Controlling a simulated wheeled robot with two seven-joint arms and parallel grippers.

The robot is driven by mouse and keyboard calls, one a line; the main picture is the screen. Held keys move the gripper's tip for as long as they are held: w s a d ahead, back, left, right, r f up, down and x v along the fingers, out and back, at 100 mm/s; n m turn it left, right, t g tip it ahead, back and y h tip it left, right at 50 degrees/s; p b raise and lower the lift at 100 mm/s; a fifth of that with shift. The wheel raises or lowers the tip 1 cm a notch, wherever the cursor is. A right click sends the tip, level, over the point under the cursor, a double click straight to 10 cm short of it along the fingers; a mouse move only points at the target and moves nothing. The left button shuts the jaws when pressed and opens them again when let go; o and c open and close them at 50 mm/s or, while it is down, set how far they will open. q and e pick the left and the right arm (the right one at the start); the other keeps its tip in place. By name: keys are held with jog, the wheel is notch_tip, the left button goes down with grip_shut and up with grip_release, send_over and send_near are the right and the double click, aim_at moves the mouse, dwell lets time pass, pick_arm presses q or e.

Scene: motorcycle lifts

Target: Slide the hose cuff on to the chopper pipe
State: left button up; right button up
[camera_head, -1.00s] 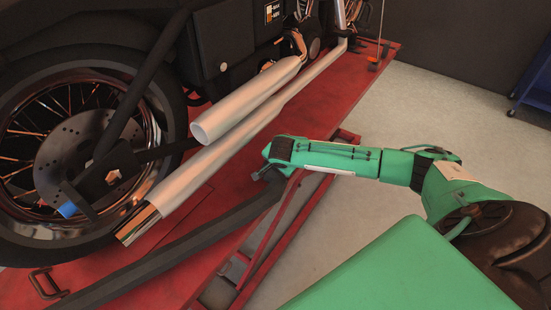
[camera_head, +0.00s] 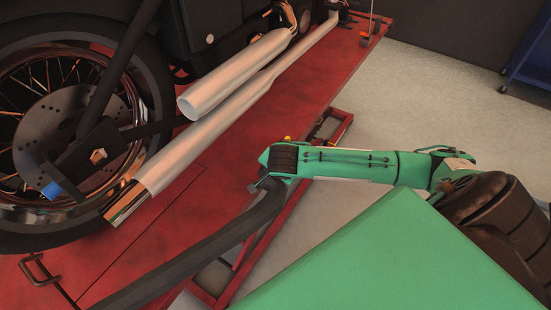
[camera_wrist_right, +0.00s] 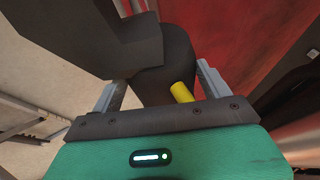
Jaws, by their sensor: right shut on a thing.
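My right gripper (camera_head: 262,184) is shut on the dark end of the hose. It holds the black hose (camera_head: 215,234) to the right of the motorcycle's exhaust. In the right wrist view the dark round cuff (camera_wrist_right: 166,72) sits between the fingers, with a yellow peg (camera_wrist_right: 181,92) beside it. Two silver exhaust pipes run along the motorcycle. The upper pipe (camera_head: 228,79) has a round open end; the lower, longer pipe (camera_head: 190,146) ends in a slanted chrome tip (camera_head: 122,205). The cuff is apart from both pipes. Its mouth is hidden in the head view. My left gripper is out of view.
The motorcycle's rear wheel (camera_head: 150,60) stands on a red lift platform (camera_head: 240,165). A wire-like handle (camera_head: 40,268) is on the platform at lower left. Grey floor (camera_head: 430,110) is open at right; a blue cart (camera_head: 528,55) stands at the far right.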

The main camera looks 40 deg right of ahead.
jog(key=shift+r, duration=0.2)
jog(key=shift+a+p, duration=0.1)
jog(key=shift+p, duration=0.2)
jog(key=shift+s+a+p, duration=0.3)
jog(key=shift+a, duration=0.3)
jog(key=s+a+p, duration=0.2)
jog(key=a, duration=0.4)
jog(key=s+a+p, duration=0.3)
jog(key=a, duration=0.4)
jog(key=shift+s+a, duration=0.2)
jog(key=shift+s, duration=0.05)
jog(key=shift+s+f, duration=0.1)
dwell(0.3)
